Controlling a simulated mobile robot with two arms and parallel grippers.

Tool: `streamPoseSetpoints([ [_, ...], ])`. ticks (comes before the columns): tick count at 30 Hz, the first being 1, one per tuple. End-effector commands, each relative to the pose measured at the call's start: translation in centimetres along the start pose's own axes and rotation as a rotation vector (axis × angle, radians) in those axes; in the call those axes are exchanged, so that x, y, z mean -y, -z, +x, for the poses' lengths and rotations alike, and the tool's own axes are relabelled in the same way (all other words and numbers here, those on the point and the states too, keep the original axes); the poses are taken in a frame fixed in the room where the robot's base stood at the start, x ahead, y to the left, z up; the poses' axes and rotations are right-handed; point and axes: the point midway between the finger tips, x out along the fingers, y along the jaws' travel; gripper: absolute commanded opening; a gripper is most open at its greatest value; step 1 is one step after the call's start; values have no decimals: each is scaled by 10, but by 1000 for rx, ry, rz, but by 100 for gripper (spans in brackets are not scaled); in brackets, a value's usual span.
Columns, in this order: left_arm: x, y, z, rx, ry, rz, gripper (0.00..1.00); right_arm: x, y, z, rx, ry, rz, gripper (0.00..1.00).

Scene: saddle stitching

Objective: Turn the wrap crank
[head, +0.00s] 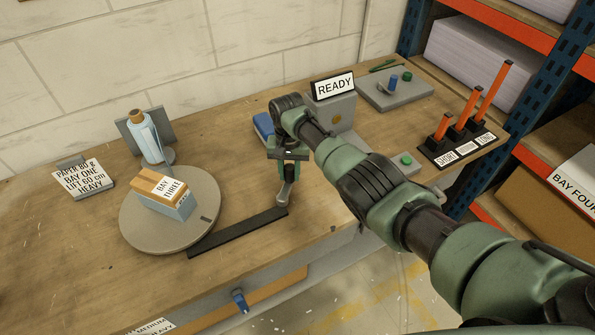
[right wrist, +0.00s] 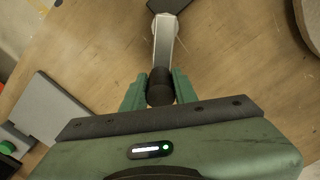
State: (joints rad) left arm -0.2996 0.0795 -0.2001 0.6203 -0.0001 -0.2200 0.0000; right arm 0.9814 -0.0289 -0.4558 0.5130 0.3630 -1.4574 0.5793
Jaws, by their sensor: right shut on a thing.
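The wrap crank (head: 283,193) stands at the right end of a flat black bar (head: 236,233) that runs to a round grey turntable (head: 143,234). Its metal arm also shows in the right wrist view (right wrist: 165,40), with a dark knob (right wrist: 160,88) at its near end. My right gripper (head: 288,170) is above the crank, and in the right wrist view its green fingers (right wrist: 160,92) are closed around the knob. My left gripper is in neither view.
A wrapped bottle-like roll (head: 147,137) stands behind the turntable, beside a sign card (head: 83,177). A grey box with a "READY" sign (head: 333,86) stands behind my arm. Orange levers (head: 464,115) are at the right, near shelving. The table's front left is clear.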

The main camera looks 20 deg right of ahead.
Motion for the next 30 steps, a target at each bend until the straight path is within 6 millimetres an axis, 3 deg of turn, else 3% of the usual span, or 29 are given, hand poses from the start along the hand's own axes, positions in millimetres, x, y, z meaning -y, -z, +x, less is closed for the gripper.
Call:
streamPoseSetpoints([
  [12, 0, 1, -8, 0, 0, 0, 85, 6, -1, -3, -7, 2, 180, 0],
  [29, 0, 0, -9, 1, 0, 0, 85, 6, 0, -3, -10, 0, 209, 0],
  [30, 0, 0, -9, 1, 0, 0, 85, 6, 0, -3, -10, 0, 209, 34],
])
